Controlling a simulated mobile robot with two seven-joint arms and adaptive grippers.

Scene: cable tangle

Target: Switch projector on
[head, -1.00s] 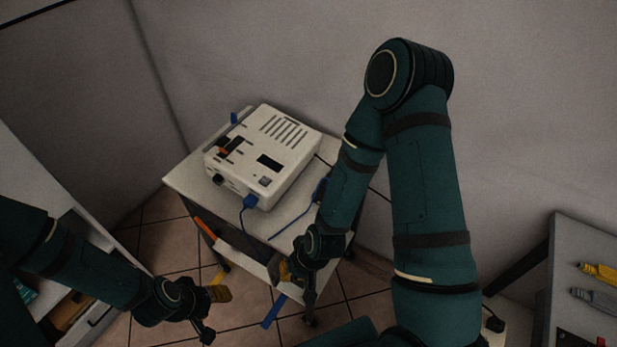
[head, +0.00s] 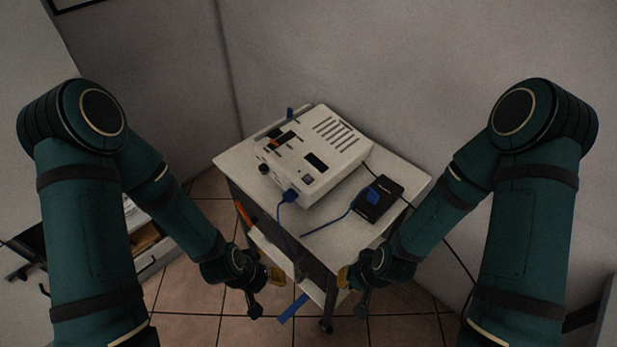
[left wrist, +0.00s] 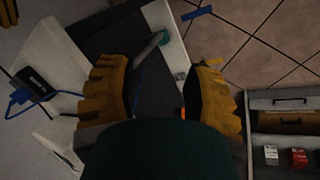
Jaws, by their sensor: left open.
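The white projector (head: 315,150) sits on top of a small cart (head: 240,158). It has a vented top, a dark window, an orange-and-black part and a dark round knob on the near side. A blue plug (head: 290,196) is at its front, with a blue cable hanging down. Whether it is on cannot be told. My left gripper (head: 268,284) is below the cart top's front edge; its yellow fingers (left wrist: 160,95) are apart and empty in the left wrist view. My right gripper (head: 350,285) is low by the cart's front right, its jaws too small to read.
A black box (head: 385,188) with a blue plug lies on the cart's right side; it also shows in the left wrist view (left wrist: 38,82). A black cable runs toward the lower right. Walls stand close behind. Drawers (left wrist: 285,110) with small boxes are at right in the left wrist view.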

